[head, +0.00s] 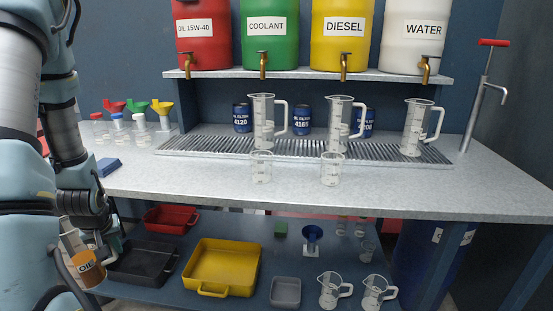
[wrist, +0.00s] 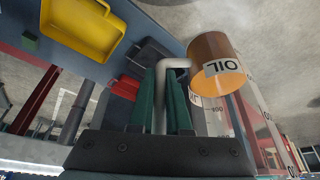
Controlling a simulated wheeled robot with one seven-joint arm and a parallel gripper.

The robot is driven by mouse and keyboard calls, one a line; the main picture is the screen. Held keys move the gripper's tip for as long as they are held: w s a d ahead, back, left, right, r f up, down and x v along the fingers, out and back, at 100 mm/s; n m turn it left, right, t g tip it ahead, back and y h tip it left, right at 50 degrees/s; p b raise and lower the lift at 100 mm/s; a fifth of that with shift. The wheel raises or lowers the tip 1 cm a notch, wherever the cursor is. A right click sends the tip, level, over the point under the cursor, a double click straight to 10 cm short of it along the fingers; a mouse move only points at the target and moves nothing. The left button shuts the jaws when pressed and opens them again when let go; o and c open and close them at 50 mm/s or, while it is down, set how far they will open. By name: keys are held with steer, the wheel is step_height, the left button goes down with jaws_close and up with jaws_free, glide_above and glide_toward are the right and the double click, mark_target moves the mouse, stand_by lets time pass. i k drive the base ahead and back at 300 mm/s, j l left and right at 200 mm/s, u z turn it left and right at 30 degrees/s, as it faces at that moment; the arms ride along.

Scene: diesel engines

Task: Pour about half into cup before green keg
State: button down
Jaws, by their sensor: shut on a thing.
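My gripper (wrist: 168,100) is shut on the pale handle (wrist: 160,95) of a clear jug at the lower left of the head view. The jug has a brown part labelled OIL (head: 88,268), also seen in the wrist view (wrist: 212,50). It looks somewhat tilted and is held beside the bench, below the worktop. The green COOLANT keg (head: 268,30) stands on the upper shelf. A small clear cup (head: 261,168) stands on the worktop before it and looks empty. A second such cup (head: 332,169) stands before the yellow DIESEL keg (head: 341,45).
Clear measuring jugs (head: 262,110) stand along the metal drain grate (head: 200,146), with blue filter cans behind. Red and white kegs flank the others. Coloured funnels (head: 137,108) and a blue block (head: 108,167) are at left. The front worktop is mostly clear.

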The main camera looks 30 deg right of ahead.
mark_target(262, 160)
steer(key=k+l+z, duration=0.1)
steer(key=l, duration=0.2)
steer(key=k+l, duration=0.2)
steer(key=l, duration=0.15)
steer(key=k+l+z, duration=0.15)
steer(key=k+l, duration=0.15)
steer(key=l, duration=0.35)
steer(key=k+z, duration=0.05)
